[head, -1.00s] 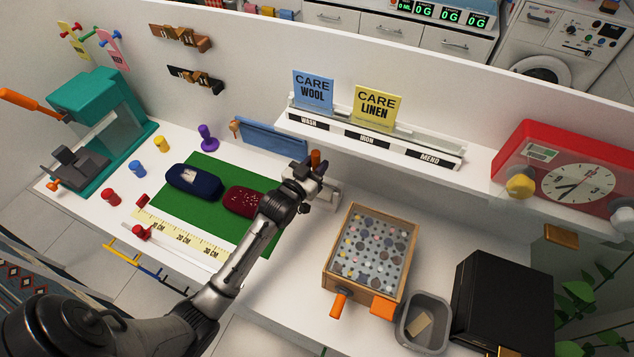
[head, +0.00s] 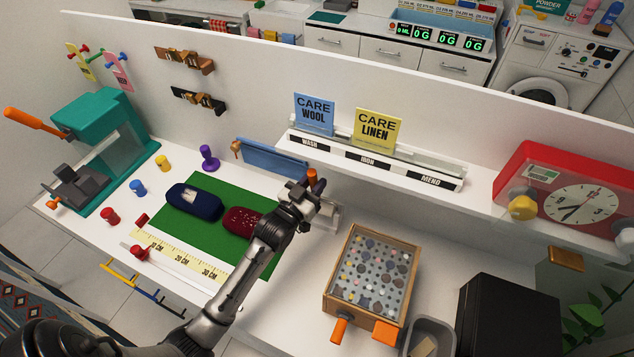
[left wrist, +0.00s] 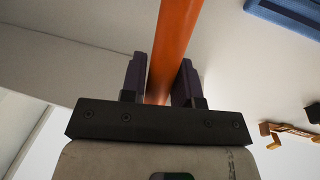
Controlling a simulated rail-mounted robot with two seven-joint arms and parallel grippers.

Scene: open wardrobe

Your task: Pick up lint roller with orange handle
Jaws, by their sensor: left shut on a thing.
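The lint roller shows only by its orange handle (head: 312,177), a short stub above my left gripper (head: 308,190) in the head view. In the left wrist view the orange handle (left wrist: 173,45) runs between the two dark fingers of the left gripper (left wrist: 162,72), which is shut on it. The roller end is hidden behind the gripper and wrist. The gripper is at the back of the white worktop, just right of the green mat (head: 205,248) and below the sign shelf. I cannot tell whether the roller is clear of the worktop. My right gripper is not in view.
A sign shelf (head: 350,172) overhangs close to the gripper's right. A wooden crank box (head: 332,303), a grey bin (head: 443,330) and a black box (head: 510,310) stand to the right. Dark blue (head: 193,203) and red (head: 240,219) items lie on the mat.

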